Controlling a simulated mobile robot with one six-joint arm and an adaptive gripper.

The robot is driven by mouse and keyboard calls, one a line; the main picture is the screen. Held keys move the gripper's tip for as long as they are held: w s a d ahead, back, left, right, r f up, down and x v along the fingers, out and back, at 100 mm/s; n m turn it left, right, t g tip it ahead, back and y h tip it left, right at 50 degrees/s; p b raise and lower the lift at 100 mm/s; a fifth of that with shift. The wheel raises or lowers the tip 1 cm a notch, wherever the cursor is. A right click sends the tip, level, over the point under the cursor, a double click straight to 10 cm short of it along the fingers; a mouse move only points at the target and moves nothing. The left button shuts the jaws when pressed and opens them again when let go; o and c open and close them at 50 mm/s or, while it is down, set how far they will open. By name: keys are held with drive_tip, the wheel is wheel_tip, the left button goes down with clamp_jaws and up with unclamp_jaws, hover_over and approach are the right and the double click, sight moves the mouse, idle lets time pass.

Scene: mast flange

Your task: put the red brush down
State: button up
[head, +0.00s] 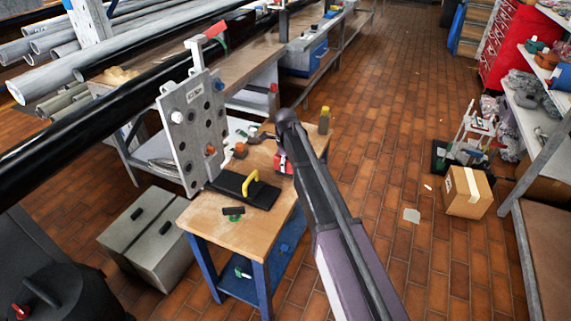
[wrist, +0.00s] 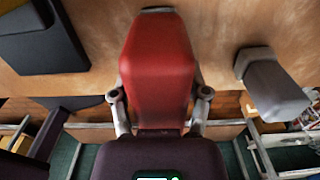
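The red brush (wrist: 158,65) fills the middle of the wrist view, with its broad red side towards the camera. My gripper (wrist: 160,100) has one finger on each side of it, and both fingers appear closed against it. The fingertips are largely hidden by the brush. In the head view a bit of the red brush (head: 284,163) shows beside my arm, over the right part of the wooden worktable (head: 205,217). My arm hides most of my gripper there. I cannot tell whether the brush touches the tabletop.
A black tool with a yellow handle (head: 250,183) lies on the table, and a bottle with a yellow cap (head: 325,120) stands at its far right. A grey panel with holes (head: 190,125) rises at the left edge. A grey object (wrist: 272,85) is right of the brush.

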drive_tip(key=shift+o, duration=1.2)
drive_tip(key=shift+r, duration=0.2)
wheel_tip(320, 180, up, 12)
drive_tip(key=p, duration=1.2)
drive_tip(key=s+d+n, duration=2.2)
drive_tip(key=s, duration=0.4)
drive_tip(key=shift+d, duration=0.3)
